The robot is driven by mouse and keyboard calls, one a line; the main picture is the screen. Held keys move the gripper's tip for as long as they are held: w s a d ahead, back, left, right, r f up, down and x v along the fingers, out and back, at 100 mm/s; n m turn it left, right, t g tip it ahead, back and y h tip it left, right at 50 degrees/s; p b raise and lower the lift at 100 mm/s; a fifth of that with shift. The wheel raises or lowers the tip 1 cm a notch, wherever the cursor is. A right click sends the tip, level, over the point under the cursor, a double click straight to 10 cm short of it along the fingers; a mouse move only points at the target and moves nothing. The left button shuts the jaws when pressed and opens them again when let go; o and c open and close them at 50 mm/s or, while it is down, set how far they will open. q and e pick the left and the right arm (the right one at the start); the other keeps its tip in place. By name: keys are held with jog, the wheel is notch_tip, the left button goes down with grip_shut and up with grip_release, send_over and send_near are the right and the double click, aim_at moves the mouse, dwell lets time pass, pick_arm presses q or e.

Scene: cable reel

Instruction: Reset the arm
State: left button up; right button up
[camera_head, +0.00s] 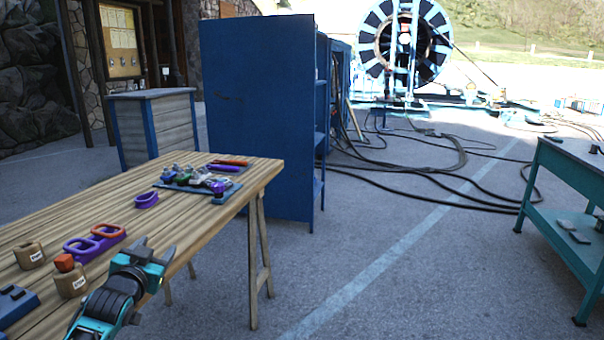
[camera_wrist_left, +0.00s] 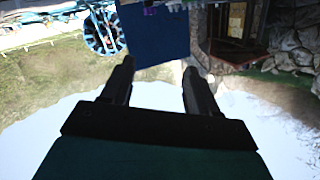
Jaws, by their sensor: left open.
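My left arm comes in at the bottom left of the head view, beside the near edge of the wooden table (camera_head: 200,190). My left gripper (camera_head: 152,250) is open, with its fingers pointing up and away. In the left wrist view the two dark fingers (camera_wrist_left: 160,80) stand apart with nothing between them. That view is upside down and shows sky, the blue cabinet and the rock wall. My right arm and gripper are not in view.
On the table are cork-coloured jars (camera_head: 30,256), purple and orange rings (camera_head: 92,243), a purple ring (camera_head: 146,200) and a blue tray (camera_head: 172,187) with small parts. A blue cabinet (camera_head: 255,120) stands behind. A teal bench (camera_head: 580,165) is at right; cables (camera_head: 440,180) lie on open pavement.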

pick_arm(q)
jog(key=s+d+f+g+h, duration=0.1)
jog(key=s+d+f, duration=0.3)
jog(key=s+f, duration=0.3)
jog(key=s+d+f+g+h, duration=0.1)
jog(key=s+d+f+g, duration=0.15)
jog(key=s+f, duration=0.45)
jog(key=s+d+f, duration=0.2)
jog(key=s+f, duration=0.1)
jog(key=s, duration=0.3)
jog(key=s+d+f+g, duration=0.1)
jog(key=s+d+f, duration=0.2)
jog(key=s, duration=0.4)
jog(key=s+d+f+g, duration=0.1)
jog(key=s+d+f, duration=0.2)
jog(key=s, duration=0.4)
jog(key=shift+s+n+h, duration=0.2)
jog(key=shift+n+h, duration=0.1)
jog(key=shift+h, duration=0.1)
